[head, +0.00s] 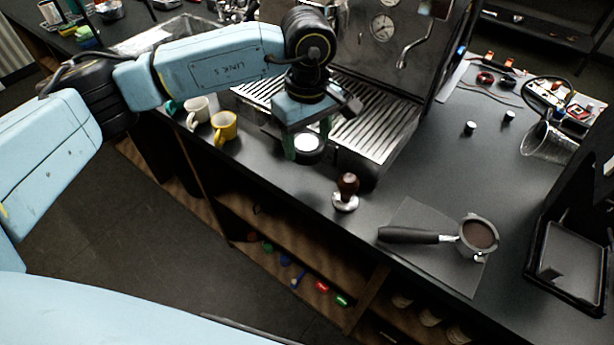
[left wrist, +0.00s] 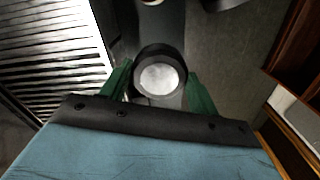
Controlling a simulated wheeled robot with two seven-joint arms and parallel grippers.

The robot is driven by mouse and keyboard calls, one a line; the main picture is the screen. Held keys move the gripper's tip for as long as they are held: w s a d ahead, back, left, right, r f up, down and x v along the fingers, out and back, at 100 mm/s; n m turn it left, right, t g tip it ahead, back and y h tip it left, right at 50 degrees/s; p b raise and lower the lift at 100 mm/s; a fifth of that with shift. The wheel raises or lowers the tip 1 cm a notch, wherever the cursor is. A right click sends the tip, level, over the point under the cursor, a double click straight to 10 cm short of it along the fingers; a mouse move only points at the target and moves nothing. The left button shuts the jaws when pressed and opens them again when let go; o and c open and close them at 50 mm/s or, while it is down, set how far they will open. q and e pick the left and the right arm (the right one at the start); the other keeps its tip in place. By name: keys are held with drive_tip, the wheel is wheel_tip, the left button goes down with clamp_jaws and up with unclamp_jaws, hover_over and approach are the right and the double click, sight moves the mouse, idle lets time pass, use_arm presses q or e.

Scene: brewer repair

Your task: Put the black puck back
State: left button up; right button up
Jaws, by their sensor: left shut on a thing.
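The black puck (head: 308,143) is a short black cylinder with a pale, shiny top face. It is between the green fingers of my left gripper (head: 307,148), at the front of the coffee machine's drip tray (head: 375,120). In the left wrist view the puck (left wrist: 160,77) sits between the two green fingertips (left wrist: 160,88), which are shut on it from both sides. I cannot tell whether it touches the counter. My right gripper is not in view.
A wooden-handled tamper (head: 346,193) stands near the counter edge. A portafilter (head: 478,236) full of grounds lies on a dark mat (head: 415,215). Cream (head: 198,108) and yellow (head: 224,127) mugs stand left of the gripper. Two small knobs (head: 470,128) stand right of the machine, amid free counter.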

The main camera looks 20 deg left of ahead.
sight(307, 143)
use_arm(q)
wheel_tip(307, 143, down, 8)
drive_tip(key=shift+f, duration=0.15)
idle(0.3)
drive_tip(key=shift+f, duration=0.2)
drive_tip(key=o, duration=1.3)
drive_tip(key=shift+r, duration=0.1)
wheel_tip(307, 143, up, 12)
drive_tip(key=shift+r, duration=0.15)
